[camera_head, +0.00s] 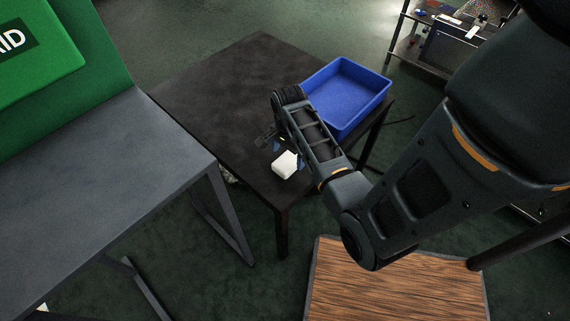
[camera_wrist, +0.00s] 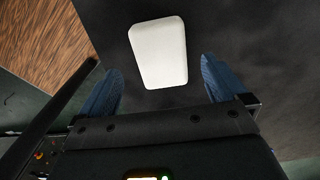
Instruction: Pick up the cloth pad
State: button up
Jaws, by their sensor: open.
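The cloth pad (camera_head: 286,165) is a small white block with rounded edges. It lies on the dark table (camera_head: 215,85) near its front corner. In the wrist view the pad (camera_wrist: 158,52) lies ahead of my gripper (camera_wrist: 160,82), roughly centred between the two blue fingers. The fingers are spread apart, with nothing between them. In the head view my gripper (camera_head: 272,150) hangs low over the table beside the pad. My arm hides part of the gripper there. I cannot tell its exact height above the table.
An empty blue bin (camera_head: 345,92) stands on the table's right side, close to my arm. A grey table (camera_head: 100,190) with a green first-aid box (camera_head: 40,50) is at the left. A wooden-topped surface (camera_head: 395,285) is in front. The table's back left is clear.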

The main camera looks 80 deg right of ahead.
aim_at(288, 161)
notch_tip(288, 161, down, 4)
jog(key=shift+w+f, duration=0.1)
jog(key=shift+f, duration=0.1)
jog(key=c, duration=1.1)
